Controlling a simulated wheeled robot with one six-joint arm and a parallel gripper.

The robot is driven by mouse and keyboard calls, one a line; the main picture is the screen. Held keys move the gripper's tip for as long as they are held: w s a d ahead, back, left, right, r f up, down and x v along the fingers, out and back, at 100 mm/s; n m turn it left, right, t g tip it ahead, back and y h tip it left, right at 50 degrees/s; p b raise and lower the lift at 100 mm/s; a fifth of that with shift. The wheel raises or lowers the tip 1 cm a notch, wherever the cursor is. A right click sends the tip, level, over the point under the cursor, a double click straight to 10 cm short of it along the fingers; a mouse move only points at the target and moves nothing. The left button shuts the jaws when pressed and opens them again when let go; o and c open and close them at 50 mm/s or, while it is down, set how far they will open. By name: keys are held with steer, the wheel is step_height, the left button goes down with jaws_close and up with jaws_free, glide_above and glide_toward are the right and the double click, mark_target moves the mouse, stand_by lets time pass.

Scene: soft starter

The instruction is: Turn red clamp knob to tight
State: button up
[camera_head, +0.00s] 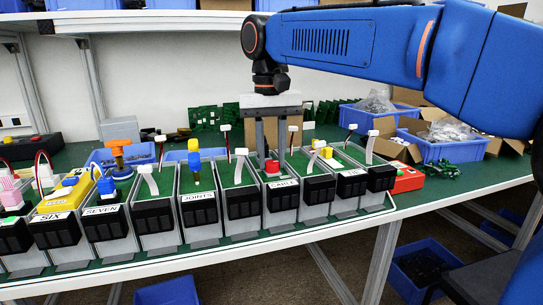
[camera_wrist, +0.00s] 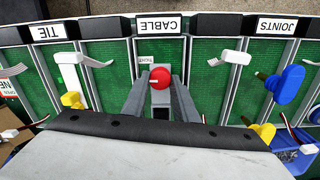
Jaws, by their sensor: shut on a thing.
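The red clamp knob (camera_head: 271,166) is in the CABLE bin, among the row of green-floored bins. In the wrist view the round red knob (camera_wrist: 160,77) sits on a grey block, with a small pale mark on its left side. A small white label (camera_wrist: 144,59) is beside it, too small to read. My gripper (camera_head: 271,155) points straight down over this bin. Its two grey fingers stand on either side of the knob and are shut on it. The knob's lower part is hidden.
Neighbouring bins hold upright parts close by: a blue and yellow one (camera_head: 195,160) in JOINTS, a yellow block (camera_head: 325,152) and white clips on stalks. An orange knob (camera_head: 117,149) stands further left. Blue crates (camera_head: 440,150) are at the right. Space above the bins is open.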

mark_target(270, 162)
steer(key=o, duration=1.1)
steer(key=shift+c, duration=0.2)
steer(key=shift+r, duration=0.1)
step_height(270, 162, up, 12)
steer(key=shift+a, duration=0.15)
